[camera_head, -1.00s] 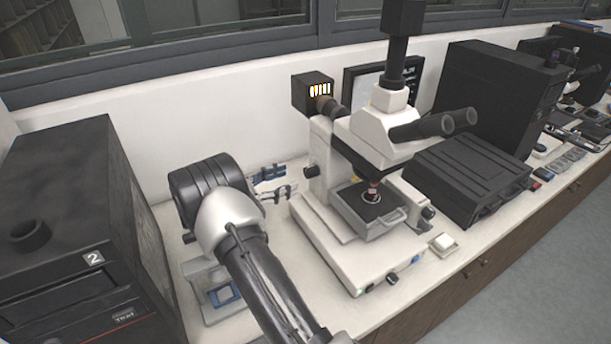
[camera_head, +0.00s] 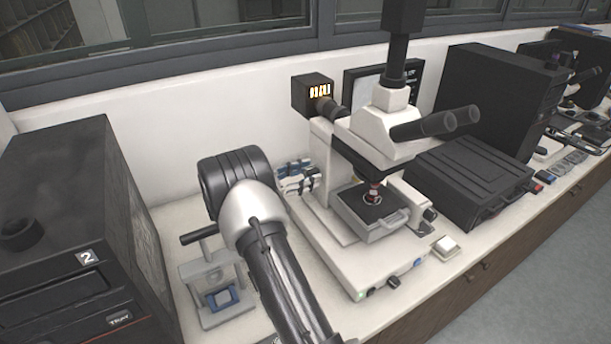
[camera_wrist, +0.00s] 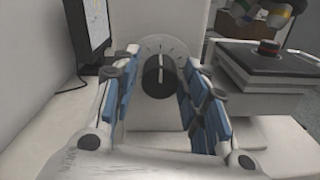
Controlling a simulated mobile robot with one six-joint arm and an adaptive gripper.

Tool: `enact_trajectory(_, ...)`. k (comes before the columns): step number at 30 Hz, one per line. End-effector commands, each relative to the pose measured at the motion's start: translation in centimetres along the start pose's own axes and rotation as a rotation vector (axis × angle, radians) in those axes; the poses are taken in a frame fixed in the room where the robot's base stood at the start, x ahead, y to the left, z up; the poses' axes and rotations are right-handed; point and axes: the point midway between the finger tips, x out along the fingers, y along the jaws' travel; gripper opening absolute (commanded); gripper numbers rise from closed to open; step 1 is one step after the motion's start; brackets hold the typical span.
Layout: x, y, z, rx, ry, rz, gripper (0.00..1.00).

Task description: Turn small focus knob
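The microscope (camera_head: 372,265) is white and stands on the bench, with a stage under its objective. My gripper (camera_wrist: 160,66) is open, with blue-padded fingers to the left and right of the knob. I cannot tell whether the fingertips touch it. In the head view my gripper (camera_head: 297,177) is beside the microscope's left side, and the knob there is hidden.
A small white stand with a blue-framed base (camera_head: 222,297) is left of my arm. A black unit marked 2 (camera_head: 60,230) fills the left. A black case (camera_head: 468,180) is right of the microscope. A monitor (camera_wrist: 90,30) is at the wrist view's left.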

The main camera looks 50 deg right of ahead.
Motion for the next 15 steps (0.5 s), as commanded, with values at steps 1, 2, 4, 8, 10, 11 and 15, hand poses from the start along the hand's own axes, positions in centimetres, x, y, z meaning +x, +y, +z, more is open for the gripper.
enact_trajectory(1, -0.01, 0.00, -0.01, 0.000, 0.000, 0.000, 0.35)
enact_trajectory(2, -0.02, 0.00, -0.01, 0.000, 0.000, 0.000, 0.33)
enact_trajectory(4, -0.02, 0.00, -0.02, 0.000, 0.000, 0.000, 0.28)
enact_trajectory(8, -0.02, 0.00, -0.02, 0.000, 0.000, 0.000, 0.19)
enact_trajectory(10, -0.02, 0.00, -0.02, 0.000, 0.000, 0.000, 0.15)
enact_trajectory(11, -0.02, 0.00, -0.02, 0.000, 0.000, 0.000, 0.13)
enact_trajectory(15, -0.02, 0.00, -0.02, 0.000, 0.000, 0.000, 0.07)
